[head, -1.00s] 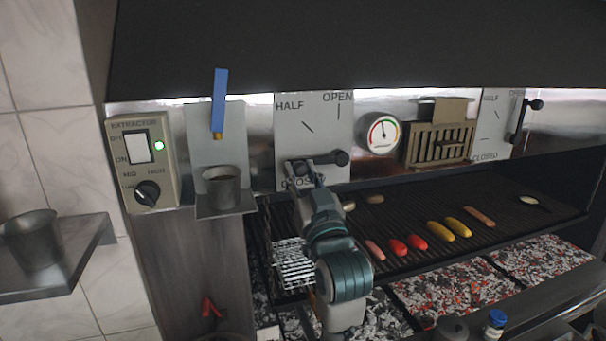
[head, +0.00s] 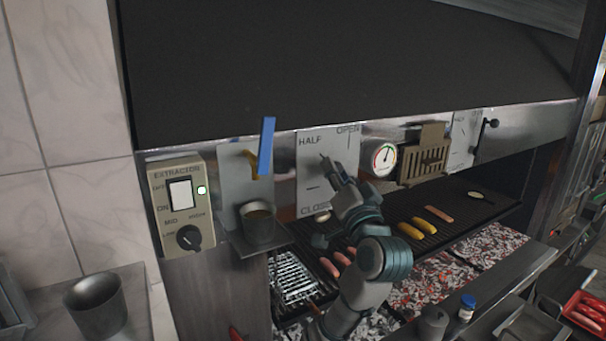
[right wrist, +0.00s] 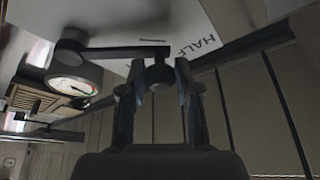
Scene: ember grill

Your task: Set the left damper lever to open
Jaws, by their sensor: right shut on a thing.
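The left damper's plate (head: 312,170) is white, marked HALF, OPEN and CLOSED. My right gripper (head: 328,166) is in front of it, just under the word HALF and right of the uncovered tick near CLOSED. In the right wrist view, the dark lever (right wrist: 125,53) runs from its round hub to a knob between the fingers of my right gripper (right wrist: 160,76), which is shut on it. The lever's end is near the HALF tick, short of OPEN. In the head view my gripper and arm hide most of the lever. My left gripper is not in view.
A gauge (head: 384,159) and a slotted holder (head: 424,164) are right of the plate. A blue-handled tool (head: 266,146) hangs to its left above a metal cup (head: 257,224). The extractor box (head: 180,208) is further left. The grill with food (head: 438,214) lies below.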

